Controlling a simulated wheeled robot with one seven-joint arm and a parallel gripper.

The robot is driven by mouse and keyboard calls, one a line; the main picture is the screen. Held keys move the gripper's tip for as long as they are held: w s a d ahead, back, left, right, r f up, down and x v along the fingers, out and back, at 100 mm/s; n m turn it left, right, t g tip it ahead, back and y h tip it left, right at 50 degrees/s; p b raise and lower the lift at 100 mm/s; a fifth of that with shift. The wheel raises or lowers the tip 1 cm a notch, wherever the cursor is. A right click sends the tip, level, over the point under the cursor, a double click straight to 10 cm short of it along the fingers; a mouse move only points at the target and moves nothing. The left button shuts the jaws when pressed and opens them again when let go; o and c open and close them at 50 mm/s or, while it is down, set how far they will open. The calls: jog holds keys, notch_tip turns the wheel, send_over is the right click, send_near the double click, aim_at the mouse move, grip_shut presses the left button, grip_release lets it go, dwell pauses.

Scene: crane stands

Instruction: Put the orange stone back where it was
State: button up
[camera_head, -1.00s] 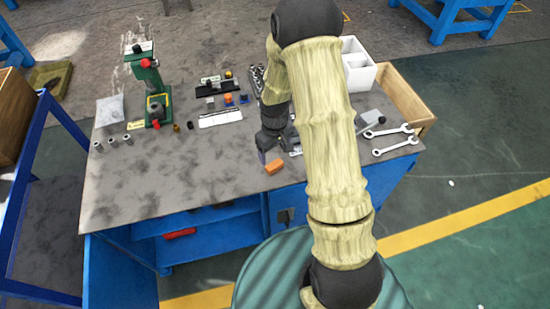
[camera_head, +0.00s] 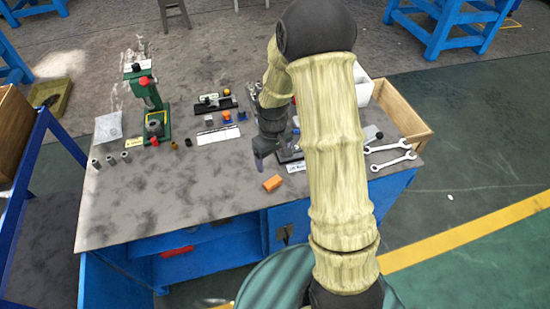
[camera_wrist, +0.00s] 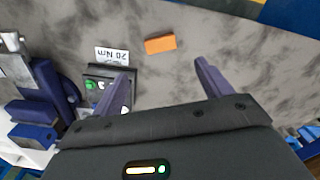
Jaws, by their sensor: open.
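An orange block (camera_head: 272,183), the only loose stone-like orange piece, lies flat on the grey workbench (camera_head: 130,215) near its front edge. My gripper (camera_head: 260,164) is open, just behind and above the block in the head view. In the wrist view the orange block (camera_wrist: 160,44) shows beyond the open fingertips of my gripper (camera_wrist: 163,68), roughly centred between them and apart from them. Nothing is between the fingers. My arm hides part of the bench's right side in the head view.
A small orange piece (camera_head: 227,116) sits farther back, near a black rack (camera_head: 214,105). A green stand (camera_head: 150,108) is at the back left. Wrenches (camera_head: 390,160) lie at right. The bench's front left is clear.

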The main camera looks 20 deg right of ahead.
jog(key=s+r+m+t, duration=0.2)
jog(key=s+r+m, duration=0.2)
jog(key=s+r, duration=0.8)
jog(key=shift+s+t, duration=0.3)
jog(key=shift+s, duration=0.85)
jog(key=shift+r, duration=0.1)
